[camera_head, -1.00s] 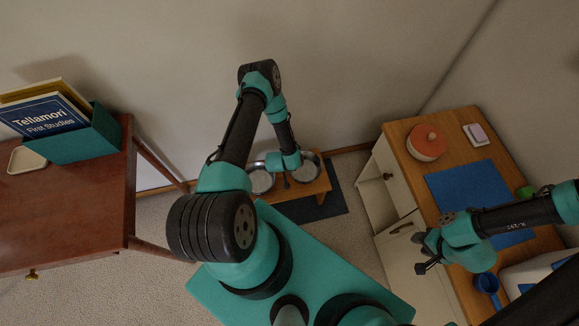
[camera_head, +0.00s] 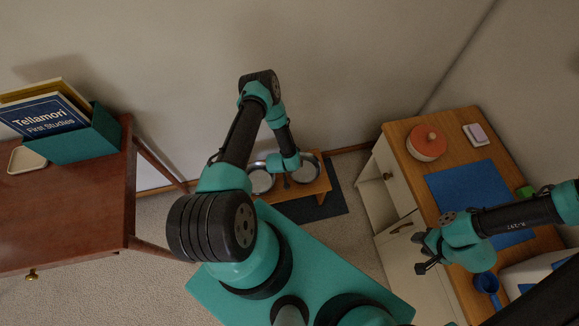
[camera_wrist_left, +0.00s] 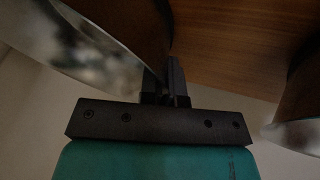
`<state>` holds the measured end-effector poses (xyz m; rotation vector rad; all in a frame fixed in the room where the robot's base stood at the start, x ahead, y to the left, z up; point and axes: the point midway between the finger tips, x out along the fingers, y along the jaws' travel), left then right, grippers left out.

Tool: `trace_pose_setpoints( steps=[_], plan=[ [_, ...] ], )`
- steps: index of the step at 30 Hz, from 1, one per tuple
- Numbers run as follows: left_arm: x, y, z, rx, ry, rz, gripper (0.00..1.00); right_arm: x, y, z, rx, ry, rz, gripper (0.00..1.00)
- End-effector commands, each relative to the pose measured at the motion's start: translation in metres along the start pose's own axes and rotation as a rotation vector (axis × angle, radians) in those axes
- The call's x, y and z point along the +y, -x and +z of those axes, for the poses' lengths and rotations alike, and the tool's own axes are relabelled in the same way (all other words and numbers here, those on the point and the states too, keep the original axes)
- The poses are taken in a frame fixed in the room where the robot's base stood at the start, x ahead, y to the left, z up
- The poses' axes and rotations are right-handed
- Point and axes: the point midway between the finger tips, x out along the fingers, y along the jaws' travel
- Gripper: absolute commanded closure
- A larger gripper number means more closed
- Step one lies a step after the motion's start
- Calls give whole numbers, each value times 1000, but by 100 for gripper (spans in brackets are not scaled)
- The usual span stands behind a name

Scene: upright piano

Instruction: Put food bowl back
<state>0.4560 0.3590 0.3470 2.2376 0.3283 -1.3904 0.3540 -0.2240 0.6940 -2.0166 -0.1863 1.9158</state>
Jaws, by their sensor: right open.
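Two shiny metal bowls, a left bowl (camera_head: 262,181) and a right bowl (camera_head: 307,170), sit in a low wooden stand (camera_head: 318,187) by the wall. My left gripper (camera_head: 286,181) points down between them. In the left wrist view its fingers (camera_wrist_left: 166,88) are close together beside the rim of a metal bowl (camera_wrist_left: 75,50); whether the rim is pinched between them is too dark to tell. Another bowl (camera_wrist_left: 297,134) shows at the right edge there. My right gripper (camera_head: 424,257) is open and empty, above the cabinet's front edge, far from the bowls.
The cabinet (camera_head: 400,128) at right holds a red-lidded round container (camera_head: 427,142), a blue mat (camera_head: 463,185), and a blue scoop (camera_head: 487,284). A brown desk (camera_head: 80,210) with a teal book box (camera_head: 85,140) stands at left. A dark mat (camera_head: 322,206) lies under the stand.

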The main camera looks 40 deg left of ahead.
Motion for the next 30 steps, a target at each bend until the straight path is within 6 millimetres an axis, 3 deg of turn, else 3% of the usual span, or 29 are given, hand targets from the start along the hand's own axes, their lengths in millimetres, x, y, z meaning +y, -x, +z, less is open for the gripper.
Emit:
trace_pose_setpoints(
  steps=[9, 20, 30],
  plan=[
    [0, 0, 0, 0, 0, 0, 71, 0, 0, 0, 0, 0, 0, 57],
    [0, 4, -1, 0, 0, 0, 71, 0, 0, 0, 0, 0, 0, 57],
    [0, 47, -2, 0, 0, 0, 71, 0, 0, 0, 0, 0, 0, 57]
  ],
)
